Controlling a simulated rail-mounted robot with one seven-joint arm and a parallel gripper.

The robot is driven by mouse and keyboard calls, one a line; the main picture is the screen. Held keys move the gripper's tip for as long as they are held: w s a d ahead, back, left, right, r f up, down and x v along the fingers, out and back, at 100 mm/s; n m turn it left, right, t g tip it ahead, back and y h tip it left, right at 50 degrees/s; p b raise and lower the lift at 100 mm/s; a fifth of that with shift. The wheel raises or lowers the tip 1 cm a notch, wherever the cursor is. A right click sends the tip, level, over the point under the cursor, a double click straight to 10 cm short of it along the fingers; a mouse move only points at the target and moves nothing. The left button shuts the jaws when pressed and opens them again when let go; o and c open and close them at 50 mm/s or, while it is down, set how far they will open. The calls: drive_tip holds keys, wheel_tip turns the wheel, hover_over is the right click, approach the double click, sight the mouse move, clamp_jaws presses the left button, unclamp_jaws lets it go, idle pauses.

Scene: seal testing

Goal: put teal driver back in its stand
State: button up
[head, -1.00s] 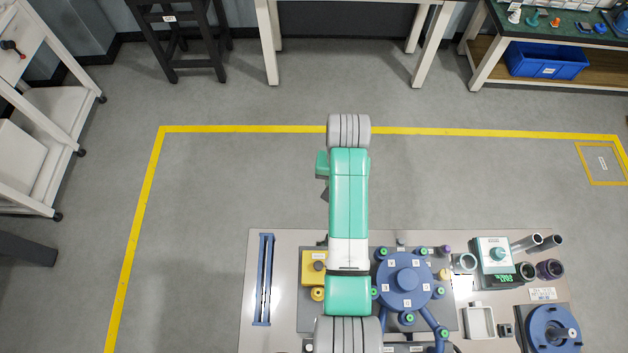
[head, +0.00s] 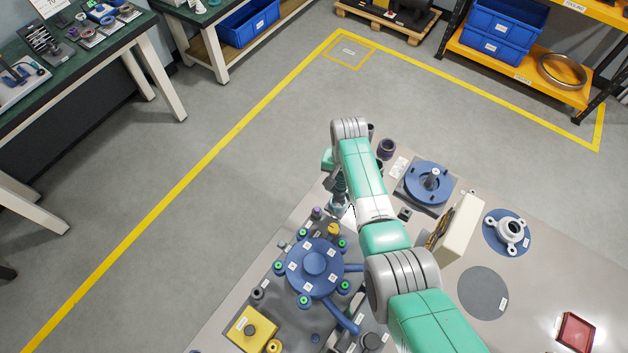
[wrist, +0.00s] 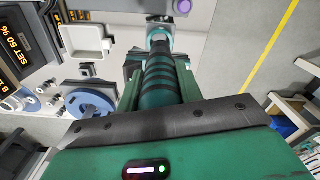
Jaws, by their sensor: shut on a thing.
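My gripper (wrist: 160,70) is shut on the teal driver (wrist: 158,88), a dark teal cylinder with black bands, gripped across its body. In the wrist view, a pale grey round holder (wrist: 159,36) shows directly beyond the driver's far end. It looks like the stand, but I cannot tell whether the driver's tip is inside it or only above it. In the head view, my gripper (head: 335,182) is at the bench's far edge, partly hidden by my arm, and the driver is hard to make out there.
A blue wheel-shaped fixture (head: 315,268) with green-tipped knobs is nearer me on the left, and a blue round fixture (head: 428,182) is to the right. A white tray (wrist: 88,38) lies left of the driver in the wrist view.

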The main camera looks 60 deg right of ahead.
drive_tip(key=shift+d+f+b, duration=0.1)
drive_tip(key=shift+f+b, duration=1.9)
drive_tip(key=shift+f, duration=0.1)
drive_tip(key=shift+f, duration=0.35)
drive_tip(key=o, duration=1.3)
drive_tip(key=shift+c, duration=0.2)
drive_tip(key=shift+r+p, duration=2.15)
drive_tip(key=shift+r, duration=0.3)
